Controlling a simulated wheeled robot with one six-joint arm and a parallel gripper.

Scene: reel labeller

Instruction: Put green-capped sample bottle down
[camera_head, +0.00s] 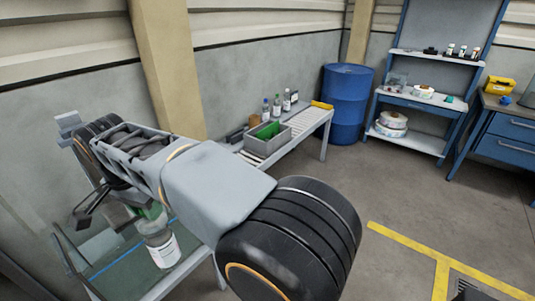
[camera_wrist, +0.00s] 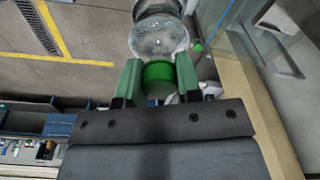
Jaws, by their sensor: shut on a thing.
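The green-capped sample bottle (camera_head: 163,250) is clear with a white label and stands about upright at the lower left of the head view. It also shows in the wrist view (camera_wrist: 158,40), with its green cap (camera_wrist: 158,77) between my gripper's green fingers (camera_wrist: 158,82). My gripper (camera_head: 150,213) is shut on the cap, with the bottle hanging from it. The bottle is over the glass-topped bench (camera_head: 130,276); I cannot tell whether its base touches. My arm hides part of the bench.
A blue drum (camera_head: 345,103) and blue shelving (camera_head: 411,141) stand behind. A blue workbench (camera_head: 505,138) is at the right.

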